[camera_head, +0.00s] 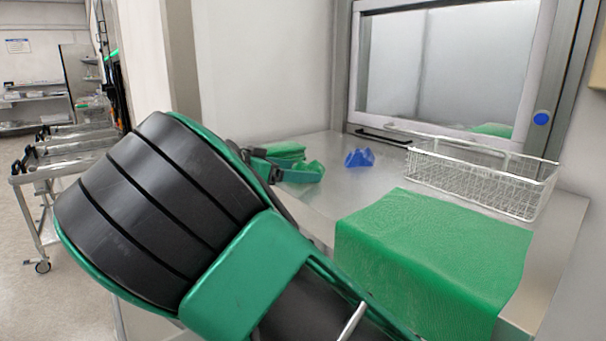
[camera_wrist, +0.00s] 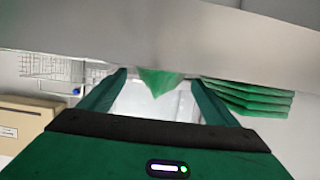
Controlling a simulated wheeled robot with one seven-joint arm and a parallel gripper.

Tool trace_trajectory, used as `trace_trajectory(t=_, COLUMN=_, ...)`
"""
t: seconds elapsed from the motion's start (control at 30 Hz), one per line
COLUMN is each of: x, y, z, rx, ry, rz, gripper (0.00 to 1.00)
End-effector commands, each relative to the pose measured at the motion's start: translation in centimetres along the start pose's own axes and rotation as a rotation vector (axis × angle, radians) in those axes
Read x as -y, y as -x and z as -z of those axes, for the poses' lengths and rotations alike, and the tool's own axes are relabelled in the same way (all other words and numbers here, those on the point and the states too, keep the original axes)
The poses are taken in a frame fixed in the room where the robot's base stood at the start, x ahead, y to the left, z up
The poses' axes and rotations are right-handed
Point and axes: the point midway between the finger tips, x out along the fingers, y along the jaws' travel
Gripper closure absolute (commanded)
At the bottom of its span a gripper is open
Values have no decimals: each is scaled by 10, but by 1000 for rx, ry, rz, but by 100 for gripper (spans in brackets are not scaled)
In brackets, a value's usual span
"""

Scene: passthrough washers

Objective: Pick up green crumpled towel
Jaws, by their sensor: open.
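My gripper (camera_head: 300,172) is low over the steel table at the back left in the head view, partly hidden by my arm. In the wrist view its two fingers (camera_wrist: 157,98) are spread with no contact on anything visible. That view appears upside down. A peaked green crumpled towel (camera_wrist: 160,80) shows between the fingers, ahead of them; I cannot tell how far. In the head view I cannot pick it out clearly near the gripper. A stack of folded green towels (camera_wrist: 245,97) is beside the right finger in the wrist view and behind the gripper in the head view (camera_head: 285,150).
A blue crumpled cloth (camera_head: 360,157) lies right of the gripper. A flat green cloth (camera_head: 430,250) drapes over the table's front edge. A wire basket (camera_head: 480,180) stands at the right below a framed window (camera_head: 450,60). Bare steel table (camera_head: 335,185) lies between.

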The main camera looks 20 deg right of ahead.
Motion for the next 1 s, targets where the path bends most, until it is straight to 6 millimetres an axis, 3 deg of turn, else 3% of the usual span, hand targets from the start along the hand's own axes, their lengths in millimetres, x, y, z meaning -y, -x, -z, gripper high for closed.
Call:
trace_trajectory(t=0.33, x=0, y=-8, z=0, rx=0, ry=0, rz=0, gripper=17)
trace_trajectory(t=0.53, x=0, y=-8, z=-1, rx=1, ry=1, rz=1, gripper=63)
trace_trajectory(t=1.0, x=1, y=-5, z=8, rx=1, ry=0, rz=2, gripper=63)
